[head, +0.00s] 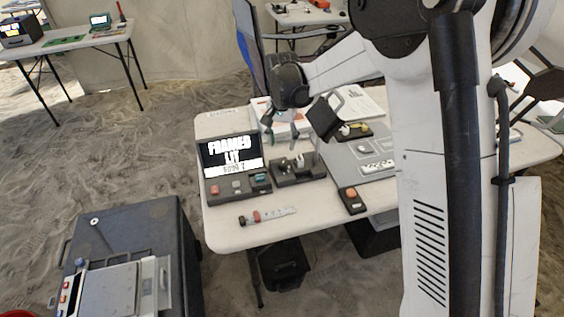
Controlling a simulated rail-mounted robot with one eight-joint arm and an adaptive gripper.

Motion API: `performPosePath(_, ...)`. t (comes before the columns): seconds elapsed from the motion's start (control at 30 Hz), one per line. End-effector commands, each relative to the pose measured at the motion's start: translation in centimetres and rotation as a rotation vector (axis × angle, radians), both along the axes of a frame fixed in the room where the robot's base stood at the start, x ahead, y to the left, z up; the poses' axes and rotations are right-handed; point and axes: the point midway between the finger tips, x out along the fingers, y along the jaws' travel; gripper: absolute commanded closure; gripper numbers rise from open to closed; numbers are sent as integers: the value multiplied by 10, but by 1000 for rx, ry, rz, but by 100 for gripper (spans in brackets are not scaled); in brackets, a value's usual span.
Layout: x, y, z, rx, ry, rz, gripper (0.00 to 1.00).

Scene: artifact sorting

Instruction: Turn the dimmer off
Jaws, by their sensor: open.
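My gripper (279,129) hangs over the back half of the white table, above and behind a small dark control box (299,171). Its dark fingers look apart and I see nothing held between them. The control box has light knobs or levers on top; I cannot tell whether it is the dimmer or how it is set. A small dark unit with an orange button (351,194) lies near the table's front edge. A console (232,166) with a lit screen reading "FRAMED LIT" stands left of the control box, with red, white and teal buttons.
The white table (232,233) also bears a grey panel (352,166), papers (358,104) and a small red-and-black item beside a scale strip (267,215). A dark case (140,235) stands on the sand at front left. My arm hides the table's right part.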

Motion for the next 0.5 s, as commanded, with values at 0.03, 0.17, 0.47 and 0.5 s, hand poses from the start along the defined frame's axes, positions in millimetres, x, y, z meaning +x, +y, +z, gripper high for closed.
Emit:
performPosePath(0.03,0,0,-11,0,0,0,59)
performPosePath(0.17,0,0,-35,0,0,0,59)
performPosePath(0.47,0,0,-78,0,0,0,59)
performPosePath(0.5,0,0,-81,0,0,0,59)
